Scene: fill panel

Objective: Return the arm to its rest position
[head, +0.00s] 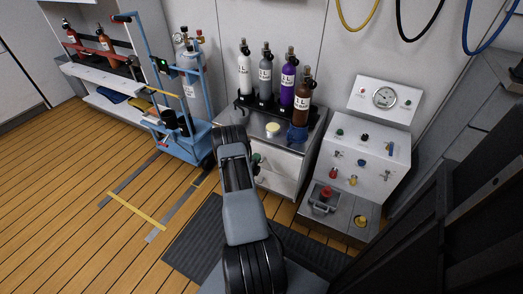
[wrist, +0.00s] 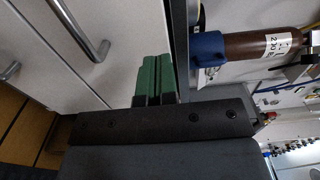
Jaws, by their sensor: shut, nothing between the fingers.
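My gripper's green fingers (wrist: 153,80) are together and empty in the wrist view. They are in front of the white cabinet (wrist: 110,20), close to the edge of its top. In the head view my grey and black arm reaches out from the bottom middle toward this cabinet (head: 283,172) and hides part of its front. A small green patch at the arm's right side looks like the fingertips (head: 256,158); most of the gripper is hidden there.
A blue cylinder cart (head: 188,140) stands left, a gauge panel (head: 362,160) right. A dark mat (head: 200,245) and open wooden floor lie in front.

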